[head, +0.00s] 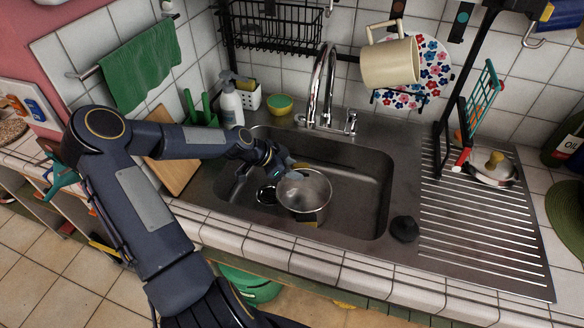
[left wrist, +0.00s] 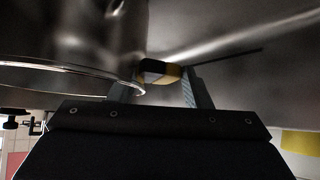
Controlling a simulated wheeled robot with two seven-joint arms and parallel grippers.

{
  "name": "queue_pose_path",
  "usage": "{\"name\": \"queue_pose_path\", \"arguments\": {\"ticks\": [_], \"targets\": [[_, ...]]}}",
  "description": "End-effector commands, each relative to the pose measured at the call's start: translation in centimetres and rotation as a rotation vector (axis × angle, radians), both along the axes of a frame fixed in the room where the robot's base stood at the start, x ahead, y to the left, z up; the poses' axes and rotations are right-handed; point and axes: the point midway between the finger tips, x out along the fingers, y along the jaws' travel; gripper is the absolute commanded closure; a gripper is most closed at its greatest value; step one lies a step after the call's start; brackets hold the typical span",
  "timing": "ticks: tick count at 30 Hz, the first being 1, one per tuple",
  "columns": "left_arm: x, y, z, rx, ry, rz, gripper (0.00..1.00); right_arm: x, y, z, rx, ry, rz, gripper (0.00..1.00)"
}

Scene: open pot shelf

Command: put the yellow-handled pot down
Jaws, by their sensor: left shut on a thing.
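The yellow-handled pot (head: 303,196), a shiny metal pot, is at the sink basin (head: 361,190) in the head view, upright with its mouth up. I cannot tell whether its bottom touches the basin floor. A yellow and black patch shows low on its near side. My left gripper (head: 289,174) is at the pot's far left side. In the left wrist view the pot (left wrist: 65,35) fills the upper left, and a yellow and black handle (left wrist: 163,72) lies between the fingers of my left gripper (left wrist: 158,84). My right gripper is out of view.
A tap (head: 324,85) stands behind the basin. A dark round stopper (head: 404,229) lies on the right rim. The drainboard (head: 480,225) is mostly bare, with a yellow-knobbed lid (head: 493,166) at its back. A soap bottle (head: 231,101) and a green bowl (head: 280,104) stand behind left.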

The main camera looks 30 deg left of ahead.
Motion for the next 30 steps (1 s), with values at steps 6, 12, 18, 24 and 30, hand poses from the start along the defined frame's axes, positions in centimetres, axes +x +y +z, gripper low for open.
{"name": "queue_pose_path", "arguments": {"ticks": [6,12,18,24,30], "targets": [[0.1,0.0,-0.1,0.001,-0.002,0.001,0.99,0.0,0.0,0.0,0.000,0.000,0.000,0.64],[0.0,0.0,-0.4,0.002,-0.001,0.001,0.49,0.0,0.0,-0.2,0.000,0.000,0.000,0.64],[0.0,0.0,-0.4,0.002,-0.001,0.001,0.33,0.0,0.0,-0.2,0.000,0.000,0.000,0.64],[0.0,0.0,-0.3,0.002,-0.001,0.001,0.33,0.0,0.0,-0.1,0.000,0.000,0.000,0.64],[-1.0,1.0,1.0,0.005,-0.001,0.006,0.33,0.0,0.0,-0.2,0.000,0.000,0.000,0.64]]}}
